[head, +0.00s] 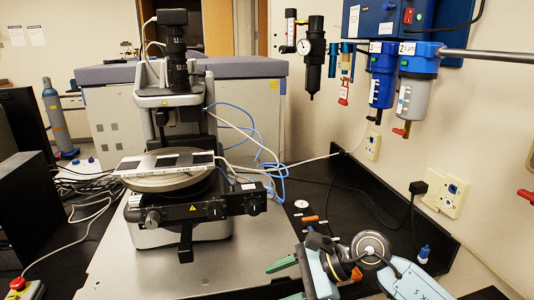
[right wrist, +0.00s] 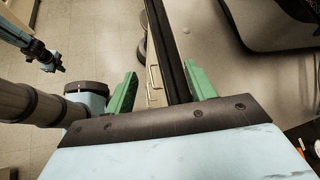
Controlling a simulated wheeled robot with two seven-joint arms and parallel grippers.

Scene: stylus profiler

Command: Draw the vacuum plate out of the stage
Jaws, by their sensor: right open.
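The vacuum plate (head: 177,161) is a flat silver strip with dark squares and lettering along its front edge. It lies across the round grey stage (head: 165,183) of the stylus profiler (head: 180,100), left of centre in the head view. My right gripper (head: 286,281) is low in the head view, to the right of and nearer than the stage, well apart from the plate. Its green fingers are spread and empty in the right wrist view (right wrist: 161,90), which shows neither plate nor stage.
A black knob block (head: 215,204) sits at the stage front. Cables and blue tubing (head: 268,160) run behind it. Blue filters (head: 383,75) hang on the right wall. A red button (head: 18,284) is at the lower left. The pale bench front (head: 205,270) is clear.

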